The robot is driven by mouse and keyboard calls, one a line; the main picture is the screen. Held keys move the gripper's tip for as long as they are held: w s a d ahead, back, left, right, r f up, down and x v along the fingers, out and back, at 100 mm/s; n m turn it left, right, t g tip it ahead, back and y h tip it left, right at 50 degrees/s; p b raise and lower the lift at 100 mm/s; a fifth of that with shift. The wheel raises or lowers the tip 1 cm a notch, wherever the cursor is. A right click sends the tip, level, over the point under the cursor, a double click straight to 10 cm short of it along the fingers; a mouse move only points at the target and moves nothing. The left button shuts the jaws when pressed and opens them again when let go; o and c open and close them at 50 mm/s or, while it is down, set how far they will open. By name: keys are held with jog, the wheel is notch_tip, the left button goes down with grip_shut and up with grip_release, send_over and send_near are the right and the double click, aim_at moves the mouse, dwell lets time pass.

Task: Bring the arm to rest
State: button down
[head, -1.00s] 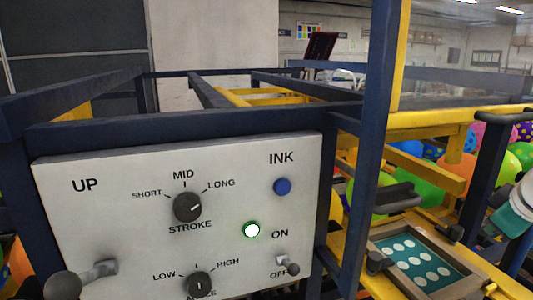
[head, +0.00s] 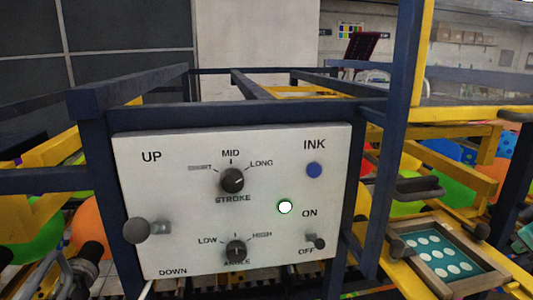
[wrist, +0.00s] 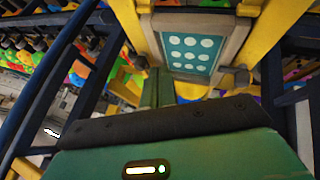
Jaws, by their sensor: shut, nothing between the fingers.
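In the wrist view, my gripper (wrist: 157,88) shows as two narrow green fingers side by side, closed together with nothing between them. Its green body with a dark edge fills the bottom of that view. The fingers point toward a framed teal plate with pale round dots (wrist: 190,55), which lies beyond them; I cannot tell the gap. In the head view, only a teal piece of what seems to be my arm (head: 525,236) shows at the right edge; the fingers are out of that frame.
A control panel (head: 190,195) with dials, a lit button (head: 285,207), a blue button (head: 314,170) and a lever knob (head: 136,231) stands ahead. Dark blue posts and yellow beams surround it. The dotted plate in its frame (head: 440,253) lies right of it. Balloons are around.

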jog(key=w+a+f+m+y, duration=0.1)
jog(key=a+f, duration=0.2)
jog(key=a, duration=0.8)
jog(key=w+a+f+y, duration=0.2)
jog(key=a+f, duration=0.1)
jog(key=a, duration=0.8)
jog(key=s+a+f, duration=0.3)
jog(key=a, duration=0.3)
jog(key=s+a+f+m, duration=0.1)
jog(key=s+a+f, duration=0.2)
jog(key=a, duration=0.3)
jog(key=shift+s+a+f+g, duration=0.15)
jog(key=shift+a+f+g, duration=0.2)
jog(key=shift+f, duration=0.3)
